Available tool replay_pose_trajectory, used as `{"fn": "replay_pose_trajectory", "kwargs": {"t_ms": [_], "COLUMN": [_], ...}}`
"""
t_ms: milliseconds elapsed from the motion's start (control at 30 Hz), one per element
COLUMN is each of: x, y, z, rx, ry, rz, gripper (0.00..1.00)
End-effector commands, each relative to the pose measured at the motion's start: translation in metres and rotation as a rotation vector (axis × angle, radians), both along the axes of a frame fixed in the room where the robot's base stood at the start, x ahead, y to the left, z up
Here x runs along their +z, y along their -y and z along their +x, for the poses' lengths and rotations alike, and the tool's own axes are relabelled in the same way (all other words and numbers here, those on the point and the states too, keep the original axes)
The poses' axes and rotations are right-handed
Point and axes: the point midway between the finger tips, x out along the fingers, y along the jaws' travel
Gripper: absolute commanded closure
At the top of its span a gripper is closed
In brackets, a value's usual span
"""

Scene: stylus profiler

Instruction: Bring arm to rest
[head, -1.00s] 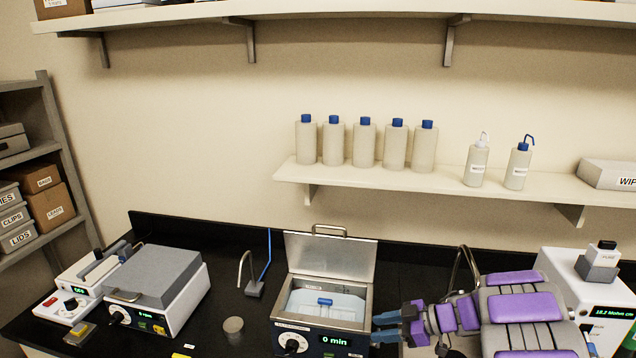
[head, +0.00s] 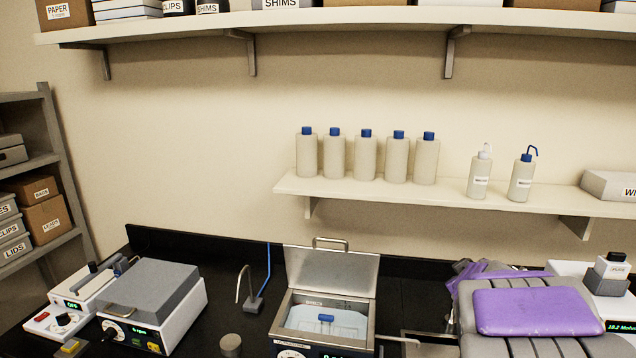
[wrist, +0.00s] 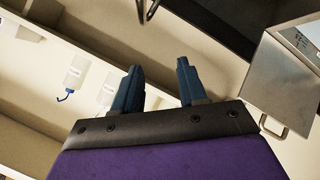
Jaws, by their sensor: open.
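My gripper (wrist: 158,85) shows in the wrist view with its two dark blue fingers apart and nothing between them. In the head view my purple and grey arm (head: 535,312) is folded back at the lower right, and the gripper's fingers are hidden there. The arm is in front of the bench's right part. The open metal bath (head: 327,318) stands left of the arm, with its lid up and a blue-handled item inside. Its lid (wrist: 285,85) also seems to show at the right of the wrist view.
A wall shelf (head: 400,195) holds several blue-capped bottles and two wash bottles (head: 479,172). A white instrument with a green display (head: 618,325) is right of my arm. A grey-lidded device (head: 152,300) stands at the left. A bent tap (head: 249,290) rises left of the bath.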

Motion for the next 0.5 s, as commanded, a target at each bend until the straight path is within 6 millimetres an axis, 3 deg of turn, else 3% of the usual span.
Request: {"fn": "replay_pose_trajectory", "kwargs": {"t_ms": [133,233,367,500], "x": [-0.013,-0.036,-0.068,-0.098], "y": [0.000,-0.014,-0.050,-0.099], "z": [-0.077,-0.136,-0.212,-0.291], "rx": [-0.221,-0.337,-0.426,-0.456], "ry": [-0.112,-0.236,-0.421,-0.642], "rz": [0.080,0.159,0.275,0.391], "gripper": [0.58,0.58,0.58,0.58]}}
